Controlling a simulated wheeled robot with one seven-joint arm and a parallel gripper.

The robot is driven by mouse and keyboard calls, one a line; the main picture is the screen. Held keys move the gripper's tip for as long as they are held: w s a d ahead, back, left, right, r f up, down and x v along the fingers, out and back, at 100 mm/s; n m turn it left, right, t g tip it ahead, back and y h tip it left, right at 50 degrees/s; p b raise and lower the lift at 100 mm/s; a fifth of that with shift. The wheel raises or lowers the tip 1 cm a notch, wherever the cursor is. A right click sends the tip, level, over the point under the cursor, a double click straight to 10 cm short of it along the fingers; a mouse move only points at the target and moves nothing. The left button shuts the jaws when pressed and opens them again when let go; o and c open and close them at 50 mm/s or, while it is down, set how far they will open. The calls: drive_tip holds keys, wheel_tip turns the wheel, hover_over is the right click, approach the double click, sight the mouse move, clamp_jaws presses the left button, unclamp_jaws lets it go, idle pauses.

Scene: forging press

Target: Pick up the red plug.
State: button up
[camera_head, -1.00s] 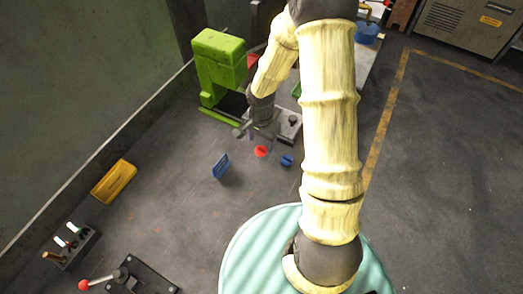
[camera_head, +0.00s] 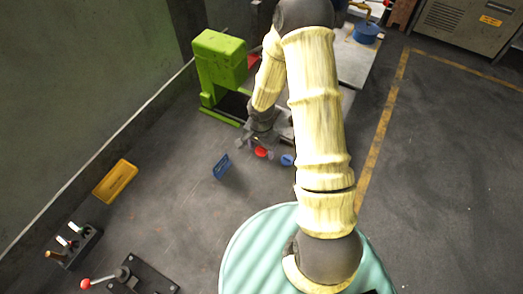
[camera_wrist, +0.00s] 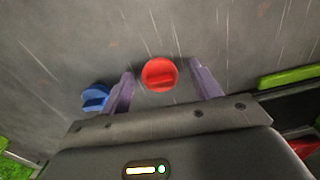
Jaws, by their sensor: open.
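The red plug (camera_head: 261,152) is a small round red piece on the dark grey floor. In the wrist view the red plug (camera_wrist: 160,75) shows as a disc with a raised bar, between the two finger lines and near their tips. My gripper (camera_head: 256,145) is close to the plug in the head view. In the wrist view my gripper (camera_wrist: 164,76) has its purple fingers spread on either side of the plug, with visible gaps. It is open and holds nothing. How high the fingers are above the plug I cannot tell.
A blue plug (camera_head: 287,160) lies just right of the red one; it also shows outside the left finger in the wrist view (camera_wrist: 95,98). A blue panel (camera_head: 221,167) stands to the left. A green press (camera_head: 219,62) stands behind.

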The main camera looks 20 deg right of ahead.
sight(262, 148)
drive_tip(key=shift+c, duration=0.2)
drive_tip(key=c, duration=0.7)
drive_tip(key=shift+o, duration=0.2)
drive_tip(key=shift+r, duration=0.15)
wheel_tip(262, 148, up, 10)
drive_tip(key=shift+f, duration=0.1)
drive_tip(key=shift+f, duration=0.1)
